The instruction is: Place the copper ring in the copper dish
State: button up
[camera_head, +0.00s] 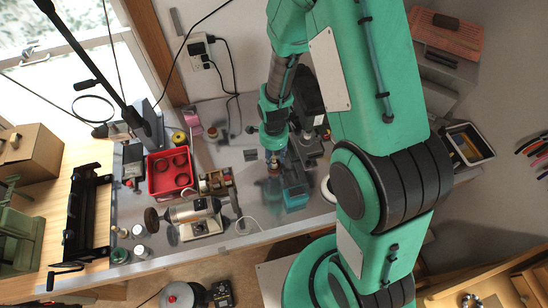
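My gripper (274,162) points down over the metal bench, right of the red tray. A small brownish-copper spot shows at its fingertips; I cannot tell whether it is the copper ring. The fingers are too small and partly covered by my wrist to show whether they are open or shut. I cannot make out the copper dish for certain. A small round brownish piece (222,134) sits on the bench left of my wrist, and I cannot tell what it is.
A red tray (152,188) with dark round items stands left. A polishing motor (192,211) is at the front edge. A teal block (295,196) is close right of my gripper, and a dark stand (311,150) is behind it. A black-rimmed tray (489,143) is far right.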

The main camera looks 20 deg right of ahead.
notch_tip(320, 180, up, 12)
jog(key=shift+f, duration=0.2)
dwell(0.4)
jog(key=shift+w+r, duration=0.1)
dwell(0.5)
jog(key=s+d+r+n+t, duration=0.1)
jog(key=s+d+r+n, duration=0.2)
jog(key=r, duration=0.8)
jog(key=s+r+n+t, duration=0.2)
jog(key=s+r+n, duration=0.15)
jog(key=r, duration=0.65)
jog(key=s+d+r+n+t, duration=0.2)
jog(key=s+r+n, duration=0.7)
jog(key=s+r, duration=0.4)
jog(key=shift+s+d+t, duration=0.25)
jog(key=shift+s+t, duration=0.15)
jog(key=shift+s, duration=0.3)
jog(key=shift+b, duration=0.3)
notch_tip(320, 180, down, 14)
jog(key=b, duration=1.4)
